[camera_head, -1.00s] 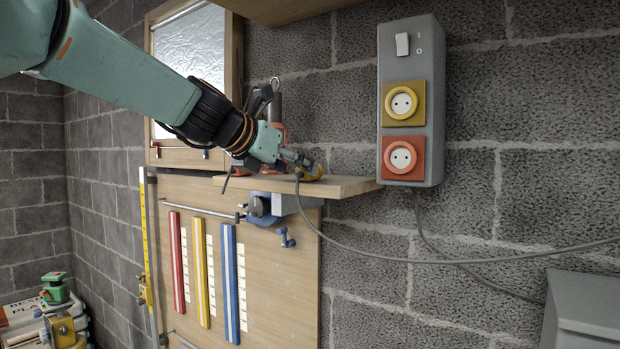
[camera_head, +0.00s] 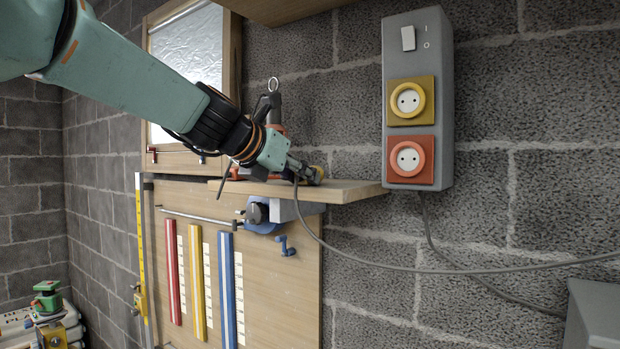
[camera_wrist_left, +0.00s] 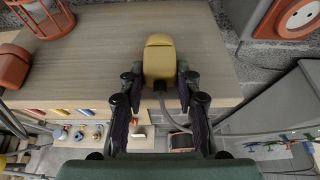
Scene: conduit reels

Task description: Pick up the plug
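The yellow plug (camera_head: 317,174), with a grey cable, is on the wooden shelf (camera_head: 352,190) at its front part. In the left wrist view the plug (camera_wrist_left: 159,62) lies between the two dark fingertips of my left gripper (camera_wrist_left: 160,80), which appear to touch its two sides. My left gripper also shows in the head view (camera_head: 303,168), low over the shelf at the plug, with its far finger partly hidden. The plug's prongs are not visible. My right gripper is not in view.
A grey box with a yellow socket (camera_head: 409,101) and a red socket (camera_head: 408,160) is on the wall to the right. A red-orange object (camera_wrist_left: 13,67) stands on the shelf. The cable (camera_head: 420,269) sags rightward. Blue vise-like hardware (camera_head: 264,222) hangs under the shelf.

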